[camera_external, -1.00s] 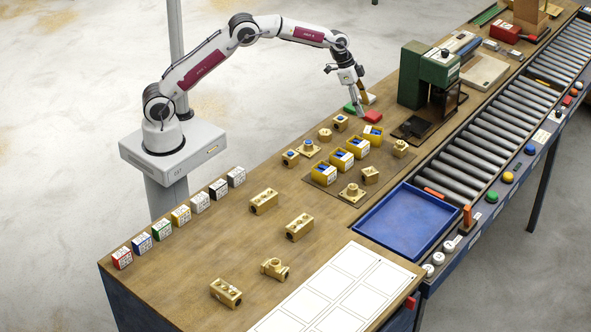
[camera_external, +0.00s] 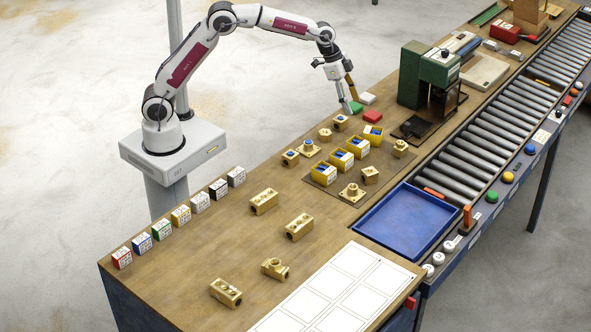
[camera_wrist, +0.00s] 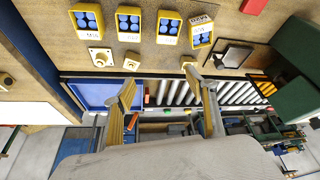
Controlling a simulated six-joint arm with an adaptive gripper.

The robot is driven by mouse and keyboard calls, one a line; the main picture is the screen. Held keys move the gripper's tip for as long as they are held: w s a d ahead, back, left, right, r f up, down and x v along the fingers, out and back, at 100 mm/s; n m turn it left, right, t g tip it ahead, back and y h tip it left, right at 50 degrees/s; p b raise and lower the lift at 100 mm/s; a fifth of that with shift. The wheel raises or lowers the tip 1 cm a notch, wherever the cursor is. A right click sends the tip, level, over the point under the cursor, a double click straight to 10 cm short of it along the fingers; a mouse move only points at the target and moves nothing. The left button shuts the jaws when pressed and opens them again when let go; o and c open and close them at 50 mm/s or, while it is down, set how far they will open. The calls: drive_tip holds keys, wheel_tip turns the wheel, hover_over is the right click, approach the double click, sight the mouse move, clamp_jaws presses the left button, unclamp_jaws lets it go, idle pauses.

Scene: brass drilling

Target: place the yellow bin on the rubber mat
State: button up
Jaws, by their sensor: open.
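Several yellow bins with blue contents stand in a row; the nearest bin (camera_external: 324,175) and the ones behind it are on the dark rubber mat (camera_external: 338,192). The farthest bin (camera_external: 373,135) is at the mat's far end; I cannot tell whether it is fully on the mat. In the wrist view this end bin (camera_wrist: 201,32) is turned relative to the other bins (camera_wrist: 129,22). My gripper (camera_external: 350,106) is open and empty, beyond the bins near the coloured blocks. In the wrist view its spread fingers (camera_wrist: 160,80) have nothing between them.
Red (camera_external: 372,116), green (camera_external: 356,107) and white (camera_external: 368,98) blocks lie near my gripper. Brass fittings (camera_external: 351,192) stand around the bins. A green drill press (camera_external: 428,75) stands to the right. A blue tray (camera_external: 405,222) and roller conveyor (camera_external: 480,135) lie along the right side.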

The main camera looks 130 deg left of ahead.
drive_tip(key=s+d+r+m, duration=0.15)
drive_tip(key=d+r, duration=0.25)
drive_tip(key=d, duration=0.5)
drive_tip(key=s+d+r, duration=0.3)
drive_tip(key=d, duration=0.7)
drive_tip(key=s+d+r+m, duration=0.1)
drive_tip(key=s+d+r, duration=0.25)
drive_tip(key=d, duration=0.55)
drive_tip(key=s+d+f, duration=0.2)
drive_tip(key=s+d, duration=0.6)
drive_tip(key=s, duration=0.2)
drive_tip(key=s+d+f+m+t+h, duration=0.1)
drive_tip(key=s+d+f, duration=0.1)
drive_tip(key=s+d, duration=0.6)
drive_tip(key=shift+s, duration=0.95)
